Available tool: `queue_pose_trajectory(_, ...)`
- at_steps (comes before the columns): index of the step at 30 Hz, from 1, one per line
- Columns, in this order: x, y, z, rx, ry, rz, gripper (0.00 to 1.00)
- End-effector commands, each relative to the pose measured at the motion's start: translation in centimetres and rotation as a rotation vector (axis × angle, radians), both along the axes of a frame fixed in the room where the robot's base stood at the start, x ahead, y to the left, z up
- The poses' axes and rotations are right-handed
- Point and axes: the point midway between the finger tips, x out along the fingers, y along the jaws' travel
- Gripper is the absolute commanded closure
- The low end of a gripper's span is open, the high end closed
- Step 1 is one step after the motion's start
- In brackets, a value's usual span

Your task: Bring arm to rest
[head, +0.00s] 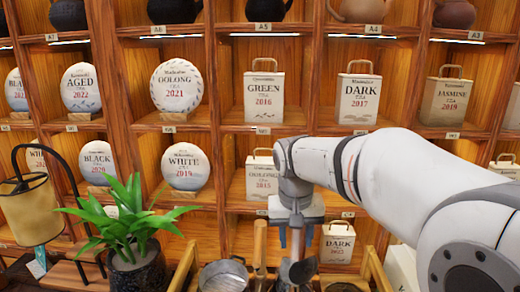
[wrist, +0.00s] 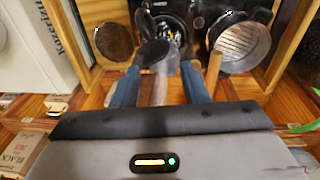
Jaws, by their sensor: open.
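My arm (head: 400,185) reaches in from the right in the head view and bends down at the wrist in front of the shelf. My gripper (head: 296,238) points downward, with its blue fingers below the wrist. In the wrist view my gripper (wrist: 160,86) shows its two blue fingers spread apart. A pale, handle-like piece shows in the gap between them, and I cannot tell whether it touches either finger. No tea cake is in the gripper.
A potted plant (head: 137,265) stands at lower left.

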Motion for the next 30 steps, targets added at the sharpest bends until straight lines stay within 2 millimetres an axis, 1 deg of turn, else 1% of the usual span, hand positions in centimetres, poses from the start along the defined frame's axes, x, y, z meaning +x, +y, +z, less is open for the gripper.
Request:
queue_pose_trajectory(1, -2.0, -1.4, 0.1, 0.012, -0.020, -0.001, 0.59)
queue_pose_trajectory(2, -3.1, -2.0, 0.0, 0.019, -0.031, 0.002, 0.59)
queue_pose_trajectory(3, -4.5, -2.8, -0.3, 0.028, -0.045, 0.005, 0.59)
queue_pose_trajectory(5, -6.6, -3.9, -0.7, 0.038, -0.068, 0.010, 0.59)
queue_pose_trajectory(6, -8.0, -4.5, -1.1, 0.044, -0.083, 0.012, 0.59)
queue_pose_trajectory(9, -11.3, -5.8, -2.2, 0.057, -0.121, 0.019, 0.59)
queue_pose_trajectory(12, -13.9, -6.6, -3.5, 0.064, -0.150, 0.024, 0.59)
queue_pose_trajectory(15, -15.6, -7.0, -4.5, 0.067, -0.171, 0.028, 0.59)
queue_pose_trajectory(18, -16.5, -7.2, -5.0, 0.067, -0.184, 0.031, 0.59)
queue_pose_trajectory(20, -16.7, -7.3, -5.2, 0.067, -0.186, 0.032, 0.59)
queue_pose_trajectory(30, -16.7, -7.3, -5.2, 0.067, -0.186, 0.033, 0.59)
